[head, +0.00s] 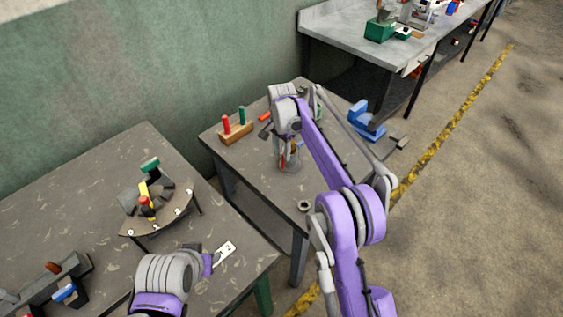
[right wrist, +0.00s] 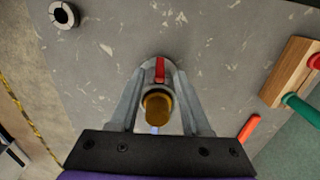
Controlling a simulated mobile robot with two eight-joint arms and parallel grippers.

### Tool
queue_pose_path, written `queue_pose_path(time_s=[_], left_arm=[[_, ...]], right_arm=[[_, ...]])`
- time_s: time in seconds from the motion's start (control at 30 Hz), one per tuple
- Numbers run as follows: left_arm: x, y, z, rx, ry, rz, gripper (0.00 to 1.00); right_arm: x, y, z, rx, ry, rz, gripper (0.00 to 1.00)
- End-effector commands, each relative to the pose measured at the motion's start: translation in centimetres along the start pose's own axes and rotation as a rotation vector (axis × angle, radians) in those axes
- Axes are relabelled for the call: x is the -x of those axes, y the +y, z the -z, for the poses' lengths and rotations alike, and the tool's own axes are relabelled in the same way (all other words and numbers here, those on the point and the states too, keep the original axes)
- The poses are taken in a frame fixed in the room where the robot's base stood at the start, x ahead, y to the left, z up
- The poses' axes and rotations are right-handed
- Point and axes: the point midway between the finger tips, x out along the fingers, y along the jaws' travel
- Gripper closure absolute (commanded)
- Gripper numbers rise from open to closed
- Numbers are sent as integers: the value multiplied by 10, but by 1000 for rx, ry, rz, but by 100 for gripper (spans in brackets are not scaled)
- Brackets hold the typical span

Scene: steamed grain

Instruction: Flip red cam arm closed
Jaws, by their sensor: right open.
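The red cam arm (right wrist: 160,70) shows in the right wrist view as a short red strip on a grey round body (right wrist: 148,76). A brown-gold round knob (right wrist: 158,107) sits just below it. In the head view the red part (head: 283,161) is small and partly hidden by my right arm. My right gripper (right wrist: 160,98) is open, with one finger on each side of the knob and grey body; I cannot tell whether the fingers touch them. In the head view the right gripper (head: 290,148) points down at the fixture. My left arm is low at the left; its jaws are unclear.
A wooden block (head: 236,135) with red and green handles stands beside the fixture, near an orange-red bar (right wrist: 248,128). A grey ring (head: 304,205) lies near the table's front corner. A blue clamp (head: 366,118) is at the right. The left table holds a curved stand (head: 165,213).

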Motion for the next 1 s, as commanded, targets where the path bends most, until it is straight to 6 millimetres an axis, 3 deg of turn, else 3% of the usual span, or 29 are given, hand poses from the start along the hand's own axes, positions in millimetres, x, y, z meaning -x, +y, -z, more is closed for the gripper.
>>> queue_pose_path(time_s=[0.1,0.3,0.7,1.0], left_arm=[[-1,0,-1,0,-2,0,52],[-2,0,-2,-1,-2,0,52],[-2,0,-2,-1,-2,0,52],[-2,0,-2,-1,-2,-1,52]], right_arm=[[-23,0,0,0,0,0,52],[-49,0,0,0,1,1,52],[-57,0,0,1,1,1,52],[-57,0,0,1,1,1,100]])
